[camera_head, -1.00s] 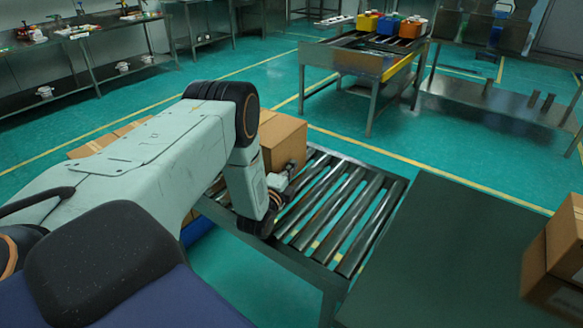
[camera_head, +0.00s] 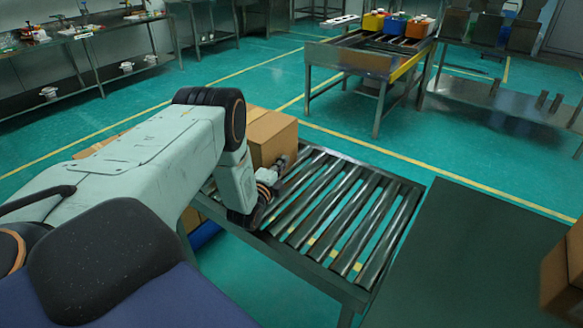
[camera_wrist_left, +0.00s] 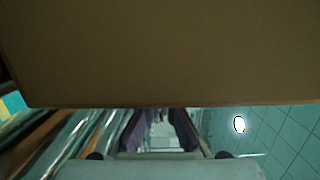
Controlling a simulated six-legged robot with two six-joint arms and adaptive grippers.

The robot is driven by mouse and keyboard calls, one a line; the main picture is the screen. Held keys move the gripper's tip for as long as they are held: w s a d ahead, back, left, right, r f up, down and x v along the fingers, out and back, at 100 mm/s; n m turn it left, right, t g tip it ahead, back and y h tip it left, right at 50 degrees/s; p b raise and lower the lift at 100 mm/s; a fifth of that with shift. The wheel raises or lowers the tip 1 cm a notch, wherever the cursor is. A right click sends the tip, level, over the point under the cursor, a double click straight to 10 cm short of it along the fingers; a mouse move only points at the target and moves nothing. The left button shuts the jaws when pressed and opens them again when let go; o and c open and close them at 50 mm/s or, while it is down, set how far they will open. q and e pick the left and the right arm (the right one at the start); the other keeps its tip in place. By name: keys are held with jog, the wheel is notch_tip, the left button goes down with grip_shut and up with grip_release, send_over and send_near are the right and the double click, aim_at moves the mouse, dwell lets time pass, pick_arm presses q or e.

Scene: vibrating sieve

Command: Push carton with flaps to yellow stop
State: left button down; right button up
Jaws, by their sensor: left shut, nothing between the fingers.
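A brown carton (camera_head: 272,138) sits at the far left part of the roller conveyor (camera_head: 345,215), partly hidden by my left arm. Its flaps cannot be made out. My left gripper (camera_head: 276,170) is shut and empty, low at the carton's near right side; contact cannot be told for sure. In the left wrist view the carton's plain brown face (camera_wrist_left: 160,55) fills the upper half, close to the camera. I cannot pick out a yellow stop on the conveyor; its left end is hidden behind my arm. My right gripper is not in view.
The rollers right of the carton are empty. A dark green tabletop (camera_head: 470,260) adjoins on the right, with another carton (camera_head: 565,270) at its edge. More cardboard (camera_head: 100,145) shows behind my arm. A far table (camera_head: 345,65) holds coloured bins.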

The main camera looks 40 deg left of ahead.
pick_arm(q)
jog(key=a+b, duration=0.1)
jog(key=a, duration=0.4)
jog(key=a+b, duration=0.1)
jog(key=a, duration=0.4)
jog(key=s+a+b, duration=0.1)
jog(key=a, duration=0.4)
jog(key=shift+f+b, duration=0.1)
jog(key=shift+b, duration=0.2)
jog(key=shift+a, duration=0.25)
jog(key=shift+s, duration=0.1)
jog(key=shift+r, duration=0.3)
jog(key=shift+f, duration=0.1)
jog(key=shift+s, duration=0.1)
